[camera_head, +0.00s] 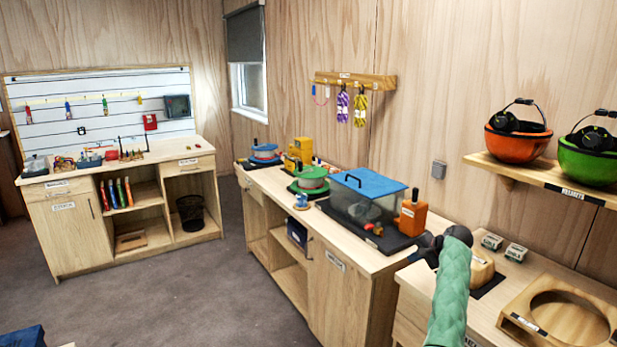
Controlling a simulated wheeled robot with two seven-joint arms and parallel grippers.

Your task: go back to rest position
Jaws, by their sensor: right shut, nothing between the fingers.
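My right arm comes up from the bottom right in a green sleeve. Its dark gripper (426,250) is shut and empty, in front of the right end of the long wooden workbench (262,184). Whether it touches the bench top or is held above it is hard to tell. My left gripper is not in view.
A clear bin with a blue lid (368,182) and an orange box (412,214) stand close left of the gripper. A wooden block (480,268) and a wooden ring holder (565,318) are to its right. Helmets (518,144) sit on a shelf above. Open floor (190,290) lies left.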

